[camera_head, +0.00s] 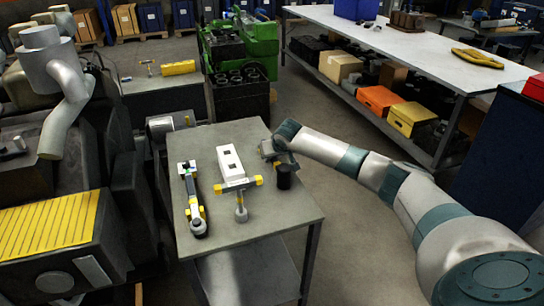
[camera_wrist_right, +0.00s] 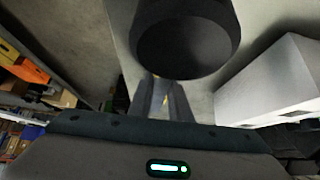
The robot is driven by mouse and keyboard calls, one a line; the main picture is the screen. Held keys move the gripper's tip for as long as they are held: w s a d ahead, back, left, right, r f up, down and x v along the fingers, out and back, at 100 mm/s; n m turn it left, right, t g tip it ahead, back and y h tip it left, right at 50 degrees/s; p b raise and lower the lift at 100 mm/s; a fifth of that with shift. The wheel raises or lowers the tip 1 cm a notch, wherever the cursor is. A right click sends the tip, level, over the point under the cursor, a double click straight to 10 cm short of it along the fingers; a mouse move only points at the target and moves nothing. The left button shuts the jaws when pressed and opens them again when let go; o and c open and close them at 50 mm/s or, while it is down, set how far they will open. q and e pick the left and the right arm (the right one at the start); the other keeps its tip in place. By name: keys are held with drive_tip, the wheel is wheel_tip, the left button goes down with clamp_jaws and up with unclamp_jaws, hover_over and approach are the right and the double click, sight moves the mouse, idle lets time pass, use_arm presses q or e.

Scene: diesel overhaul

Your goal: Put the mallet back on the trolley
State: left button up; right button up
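A hammer-like tool with a yellow-ended crosspiece (camera_head: 238,184) and a short grey shaft lies on the grey trolley (camera_head: 270,215); it looks like the mallet, but I cannot be sure. My right gripper (camera_head: 281,158) is at the trolley's right side, close behind a black cylinder (camera_head: 284,178) and right of the white block. In the right wrist view, the right gripper's fingers (camera_wrist_right: 163,98) are close together beside the black cylinder (camera_wrist_right: 185,45). A yellow glint shows between them, and whether they hold anything is unclear. My left gripper is out of view.
A white block (camera_head: 230,162) and a long wrench-like tool (camera_head: 192,200) lie on the trolley. Engine parts crowd the left, with a yellow ribbed cover (camera_head: 50,232). A long workbench (camera_head: 400,45) stands at the back right.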

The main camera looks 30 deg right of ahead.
drive_tip(key=o, duration=0.4)
drive_tip(key=shift+r, duration=0.1)
drive_tip(key=shift+o, duration=0.2)
